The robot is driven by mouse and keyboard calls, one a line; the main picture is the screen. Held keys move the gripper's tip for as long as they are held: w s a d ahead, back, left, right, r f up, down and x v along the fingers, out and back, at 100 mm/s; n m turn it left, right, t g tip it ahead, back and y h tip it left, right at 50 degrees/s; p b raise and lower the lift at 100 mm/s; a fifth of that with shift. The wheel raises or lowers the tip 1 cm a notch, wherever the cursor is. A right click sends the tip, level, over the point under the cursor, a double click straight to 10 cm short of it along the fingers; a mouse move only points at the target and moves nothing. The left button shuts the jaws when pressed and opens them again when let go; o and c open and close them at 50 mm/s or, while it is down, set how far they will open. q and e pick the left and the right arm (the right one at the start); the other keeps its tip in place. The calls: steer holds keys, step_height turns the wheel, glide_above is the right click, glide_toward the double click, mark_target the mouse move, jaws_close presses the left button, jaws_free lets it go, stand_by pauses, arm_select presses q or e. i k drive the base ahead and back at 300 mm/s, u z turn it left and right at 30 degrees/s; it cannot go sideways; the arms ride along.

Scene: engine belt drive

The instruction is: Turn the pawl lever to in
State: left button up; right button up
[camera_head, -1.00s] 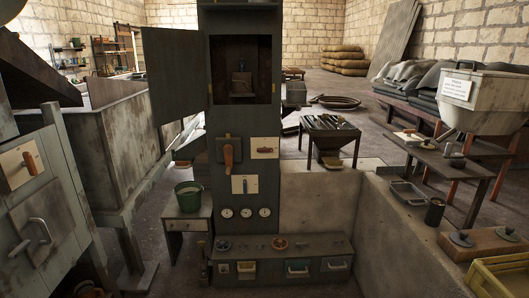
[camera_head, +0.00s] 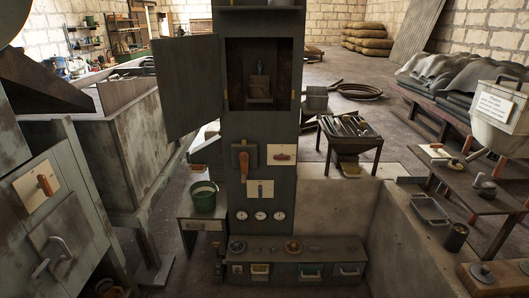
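Several levers show, and I cannot read which one is the pawl lever. On the tall dark cabinet column, a lever with an orange-brown handle (camera_head: 244,163) hangs roughly upright on a dark plate. To its right, a lever with a reddish handle (camera_head: 283,157) lies level on a pale plate. Below them, a small lever (camera_head: 260,189) stands upright on another pale plate. On the grey machine at the left, a wooden-handled lever (camera_head: 45,185) sits slightly tilted on a pale plate. Neither of my grippers is in view, and nothing touches these levers.
The column's open door (camera_head: 187,86) swings out to the left. A green bucket (camera_head: 204,196) stands on a small table left of the column. A low drawer unit (camera_head: 295,260) juts out at its foot. A stone wall (camera_head: 400,240) and a bench (camera_head: 475,195) stand at the right.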

mark_target(281, 156)
steer(key=u, duration=0.15)
steer(key=i, duration=2)
steer(key=z, duration=0.2)
